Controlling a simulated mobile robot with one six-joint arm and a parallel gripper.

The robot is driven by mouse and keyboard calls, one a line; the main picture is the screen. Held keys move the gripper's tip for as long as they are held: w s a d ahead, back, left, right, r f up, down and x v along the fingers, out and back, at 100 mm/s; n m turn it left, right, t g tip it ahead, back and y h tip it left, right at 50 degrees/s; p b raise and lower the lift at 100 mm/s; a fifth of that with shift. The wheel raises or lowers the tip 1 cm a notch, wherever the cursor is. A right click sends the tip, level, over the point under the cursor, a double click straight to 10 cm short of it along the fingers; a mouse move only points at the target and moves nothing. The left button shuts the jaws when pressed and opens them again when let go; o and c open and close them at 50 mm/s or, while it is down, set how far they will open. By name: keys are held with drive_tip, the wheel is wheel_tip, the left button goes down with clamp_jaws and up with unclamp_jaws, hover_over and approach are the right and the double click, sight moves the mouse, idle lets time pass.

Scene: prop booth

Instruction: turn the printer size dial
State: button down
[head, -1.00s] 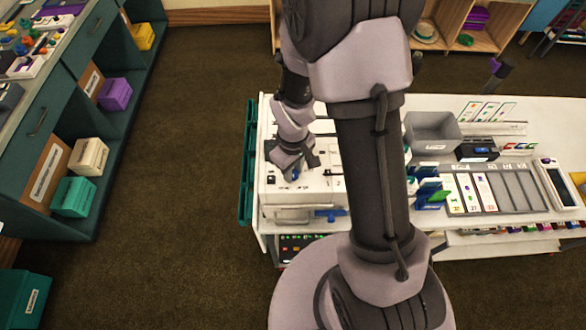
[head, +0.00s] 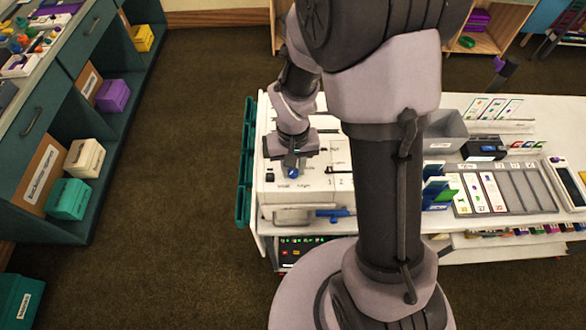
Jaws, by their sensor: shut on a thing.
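The printer (head: 272,188) is a white box on the left end of the white table. Its top carries small dark print and a blue knob (head: 292,173), which looks like the size dial. My gripper (head: 290,165) points down over the printer's top with its fingers at the blue knob. The jaws are shut on the knob, with part of it showing below the fingers. The knob's markings are too small to read. My arm hides the right part of the printer.
A blue lever (head: 333,214) sticks out at the printer's front. A grey bin (head: 445,132), a card rack (head: 515,190) and a tablet (head: 567,183) stand to the right on the table. A teal shelf unit (head: 75,120) stands at left, with open floor between.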

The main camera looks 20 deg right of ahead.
sight(293, 171)
drive_tip(key=shift+m+b, duration=0.4)
drive_tip(key=shift+m, duration=0.4)
drive_tip(key=c, duration=1.1)
unclamp_jaws()
drive_tip(key=shift+r, duration=0.1)
wheel_tip(293, 171, up, 17)
drive_tip(key=p, duration=0.4)
drive_tip(key=shift+r, duration=0.15)
